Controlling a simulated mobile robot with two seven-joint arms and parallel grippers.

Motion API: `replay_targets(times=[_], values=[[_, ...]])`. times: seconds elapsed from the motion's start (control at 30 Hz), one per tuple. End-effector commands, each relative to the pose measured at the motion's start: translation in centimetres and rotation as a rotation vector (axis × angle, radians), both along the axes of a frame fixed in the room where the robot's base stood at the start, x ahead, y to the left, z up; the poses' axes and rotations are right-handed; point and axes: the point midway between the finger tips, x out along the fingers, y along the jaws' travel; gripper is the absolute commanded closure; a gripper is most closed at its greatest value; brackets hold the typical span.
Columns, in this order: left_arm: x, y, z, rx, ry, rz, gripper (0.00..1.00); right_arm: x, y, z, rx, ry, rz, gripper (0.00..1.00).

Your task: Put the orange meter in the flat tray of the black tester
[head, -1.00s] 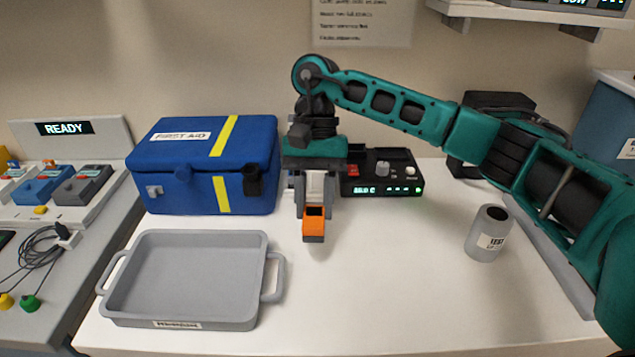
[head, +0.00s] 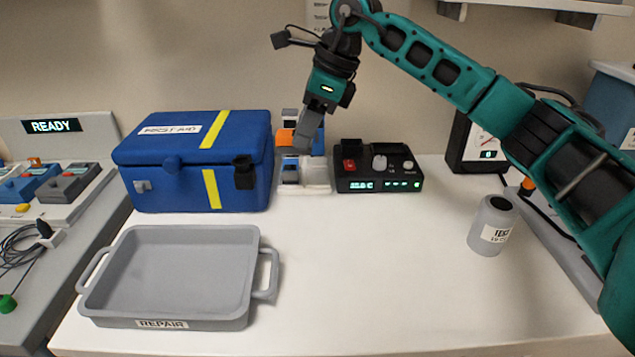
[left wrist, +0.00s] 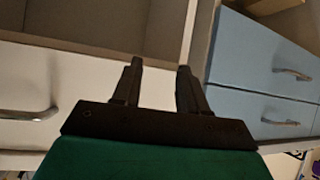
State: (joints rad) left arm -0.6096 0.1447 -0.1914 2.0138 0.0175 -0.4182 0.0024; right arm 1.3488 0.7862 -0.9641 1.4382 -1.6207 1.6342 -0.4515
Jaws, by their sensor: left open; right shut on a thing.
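My right gripper (head: 303,132) is raised at the back of the white table, tilted with its fingers pointing down and left. It is shut on the orange meter (head: 286,138), held in front of a blue and white stand and partly hidden by the fingers. A black tester (head: 378,172) with a lit display, a red button and knobs stands just right of that stand, below and right of my gripper. I cannot make out a flat tray on it. My left gripper (left wrist: 160,68) is open and empty in the left wrist view, before cabinet fronts.
A blue first-aid case (head: 190,165) stands close on the left of the stand. A grey handled tray (head: 165,318) labelled REPAIR lies front left. A grey labelled jar (head: 492,228) and a black dial box (head: 468,150) stand right. The middle of the table is clear.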

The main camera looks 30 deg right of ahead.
Motion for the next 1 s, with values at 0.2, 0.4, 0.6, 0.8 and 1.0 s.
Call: replay_targets(times=[0.2,0.4,0.6,0.8,1.0], values=[[0.1,-0.3,-0.8,-0.003,0.000,-0.008,0.57,1.3,-0.8,1.5,0.001,-0.006,-0.304,0.95],[0.3,-0.6,-1.1,-0.008,-0.004,-0.013,0.57,2.4,-1.6,3.0,0.000,-0.005,-0.592,0.95],[0.5,-0.8,-1.7,-0.012,-0.007,-0.018,0.57,3.4,-2.5,4.8,0.001,-0.005,-0.901,0.95],[0.6,-0.9,-2.3,-0.014,-0.007,-0.019,0.57,4.2,-3.6,6.6,0.001,-0.003,-1.215,0.95],[0.9,-1.1,-2.2,-0.018,-0.012,-0.023,0.57,4.6,-4.3,8.1,0.002,-0.001,-1.435,0.95]])
